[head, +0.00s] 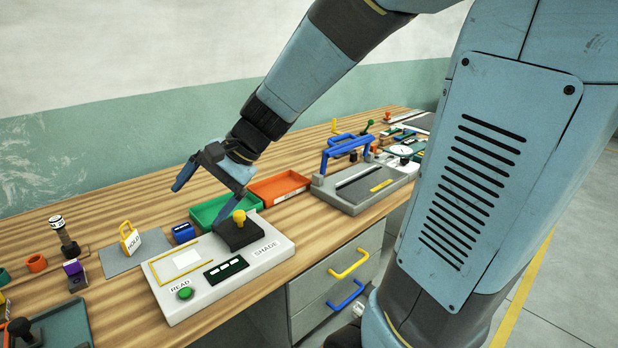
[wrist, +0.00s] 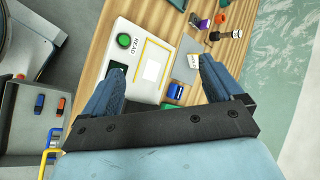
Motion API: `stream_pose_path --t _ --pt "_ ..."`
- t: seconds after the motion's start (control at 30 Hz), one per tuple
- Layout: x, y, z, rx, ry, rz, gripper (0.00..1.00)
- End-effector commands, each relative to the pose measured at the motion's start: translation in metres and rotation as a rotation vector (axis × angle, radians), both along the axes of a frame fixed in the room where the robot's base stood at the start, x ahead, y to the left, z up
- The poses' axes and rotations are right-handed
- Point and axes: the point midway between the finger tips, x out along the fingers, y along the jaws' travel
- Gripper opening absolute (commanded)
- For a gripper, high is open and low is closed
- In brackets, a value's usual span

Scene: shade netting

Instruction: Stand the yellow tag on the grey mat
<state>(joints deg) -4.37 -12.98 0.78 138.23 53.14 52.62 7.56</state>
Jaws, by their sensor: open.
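The yellow tag (head: 130,238), shaped like a padlock with a white HOLD label, appears to stand upright on the grey mat (head: 152,248) in the head view. In the wrist view the tag (wrist: 193,61) shows small beside one fingertip, partly hidden, with the mat (wrist: 183,69) around it. My gripper (head: 200,204) is open and empty, raised above the bench to the right of the tag and mat. Its two blue fingers are spread apart in the wrist view (wrist: 160,70). Neither finger appears to touch the tag.
A white device (head: 180,306) marked READ and SHADE, with a yellow-knobbed black block (head: 237,232), stands right of the mat. A blue block (head: 183,232), a green tray (head: 207,210) and a red tray (head: 281,186) are near. A dark stamp-like item (head: 67,240) stands left.

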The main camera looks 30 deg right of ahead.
Motion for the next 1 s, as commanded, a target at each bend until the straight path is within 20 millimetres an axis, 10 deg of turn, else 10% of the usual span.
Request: stream_pose_path --t 0.6,1.0 --pt "-0.104 -0.143 0.046 -0.748 -0.458 0.356 0.93" --pt "-0.117 -0.163 0.054 -0.878 -0.501 0.396 0.93"
